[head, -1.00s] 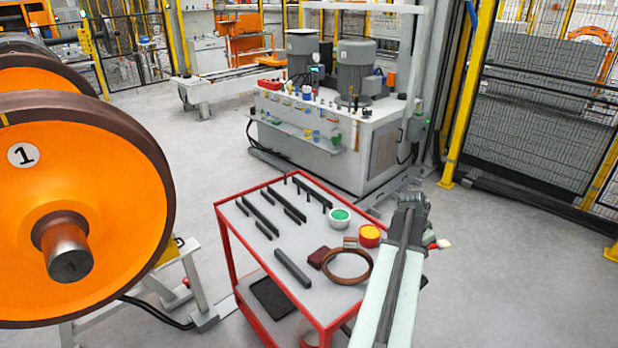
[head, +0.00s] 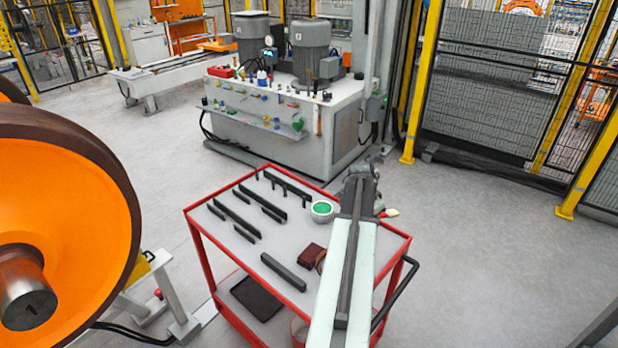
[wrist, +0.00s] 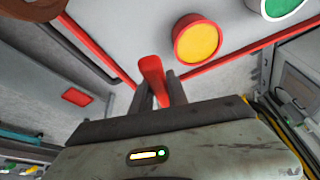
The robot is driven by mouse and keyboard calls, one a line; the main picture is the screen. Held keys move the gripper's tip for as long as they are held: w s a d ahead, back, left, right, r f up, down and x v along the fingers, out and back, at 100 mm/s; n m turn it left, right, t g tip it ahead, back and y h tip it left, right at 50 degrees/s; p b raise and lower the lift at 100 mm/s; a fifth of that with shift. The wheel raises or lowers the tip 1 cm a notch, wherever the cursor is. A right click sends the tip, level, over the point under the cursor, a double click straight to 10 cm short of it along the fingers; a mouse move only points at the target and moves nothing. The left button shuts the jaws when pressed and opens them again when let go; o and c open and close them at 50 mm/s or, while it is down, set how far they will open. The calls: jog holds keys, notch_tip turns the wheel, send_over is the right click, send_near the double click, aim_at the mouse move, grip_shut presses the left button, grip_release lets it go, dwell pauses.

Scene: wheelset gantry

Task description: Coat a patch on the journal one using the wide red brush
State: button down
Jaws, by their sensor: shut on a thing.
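My gripper (wrist: 160,88) is shut on the red handle of a brush (wrist: 152,70). In the head view the brush's pale tip (head: 391,212) pokes out to the right of my gripper (head: 376,205), above the cart's far right side. The bristles are out of sight in the wrist view. Journal one (head: 28,298) is the grey steel stub at the middle of the orange wheel at the left, far from the brush. A red tin with a yellow top (wrist: 198,42) is in the wrist view; my arm hides it in the head view.
The red-framed cart (head: 215,255) carries several dark bars, a green-topped white tin (head: 321,211) and a brown block (head: 311,256). A grey hydraulic unit (head: 285,135) stands behind. Mesh fencing (head: 490,95) lies at the right. Floor right of the cart is clear.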

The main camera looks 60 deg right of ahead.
jog(key=w+a+r+m+t+y+p, duration=0.25)
jog(key=w+r+t, duration=0.2)
jog(key=w, duration=0.65)
jog(key=w+a+r+m+t+y+p, duration=0.1)
jog(key=w+r+t+y+p, duration=0.4)
jog(key=w, duration=0.7)
jog(key=f+h+b, duration=0.1)
jog(key=f+b, duration=0.1)
jog(key=b, duration=0.1)
jog(key=f+h+b, duration=0.1)
jog(key=f+b, duration=0.2)
jog(key=b, duration=0.1)
jog(key=shift+s+a+f+n+g+h, duration=0.1)
jog(key=shift+s+n+g+h, duration=0.15)
jog(key=shift+g, duration=0.1)
jog(key=shift+f+b, duration=0.4)
jog(key=shift+b, duration=0.15)
notch_tip(320, 180, up, 7)
jog(key=p, duration=0.7)
